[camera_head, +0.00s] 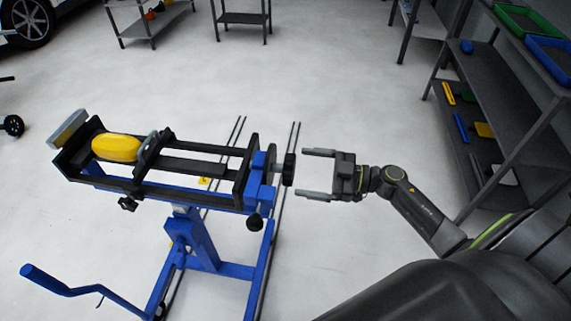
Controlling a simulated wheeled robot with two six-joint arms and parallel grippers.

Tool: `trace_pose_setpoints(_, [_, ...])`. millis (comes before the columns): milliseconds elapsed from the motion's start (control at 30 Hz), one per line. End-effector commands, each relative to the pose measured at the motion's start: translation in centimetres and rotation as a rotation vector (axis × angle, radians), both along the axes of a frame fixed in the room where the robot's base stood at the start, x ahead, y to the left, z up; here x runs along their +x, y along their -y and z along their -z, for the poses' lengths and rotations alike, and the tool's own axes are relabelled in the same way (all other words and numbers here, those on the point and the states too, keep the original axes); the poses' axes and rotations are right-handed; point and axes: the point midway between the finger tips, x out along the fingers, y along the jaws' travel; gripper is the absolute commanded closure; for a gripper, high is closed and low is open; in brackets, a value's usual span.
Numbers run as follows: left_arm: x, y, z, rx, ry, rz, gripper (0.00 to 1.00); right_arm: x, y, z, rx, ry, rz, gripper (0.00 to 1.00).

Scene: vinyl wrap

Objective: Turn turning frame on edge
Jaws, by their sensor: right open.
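The turning frame (193,172) is a long black frame on a blue stand (203,245), at the left and middle of the head view. It lies roughly flat, with a yellow oval piece (116,148) held near its left end. A black knob (289,169) sticks out at its right end. My right gripper (318,173) is open and empty just right of this knob. Its two fingers point left, one on the far side and one on the near side of the knob's line, with a small gap to the knob. My left gripper is not in view.
A blue crank handle (50,281) reaches out at lower left. Shelves (500,95) with trays and coloured tools stand at the right. More shelves (243,18) and a car wheel (27,20) are at the back. The floor between is clear.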

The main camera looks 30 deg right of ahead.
Motion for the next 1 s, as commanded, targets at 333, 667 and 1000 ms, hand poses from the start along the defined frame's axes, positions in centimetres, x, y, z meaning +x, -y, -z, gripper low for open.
trace_pose_setpoints(333, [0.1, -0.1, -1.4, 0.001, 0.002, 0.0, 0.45, 3.2, -4.1, -0.1, 0.002, 0.001, 0.001, 0.07])
trace_pose_setpoints(667, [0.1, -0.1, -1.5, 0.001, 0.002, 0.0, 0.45, 3.7, -4.8, 0.0, -0.001, -0.001, 0.0, 0.07])
trace_pose_setpoints(1000, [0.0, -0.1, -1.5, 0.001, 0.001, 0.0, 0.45, 3.6, -4.8, 0.0, 0.0, 0.0, 0.0, 0.38])
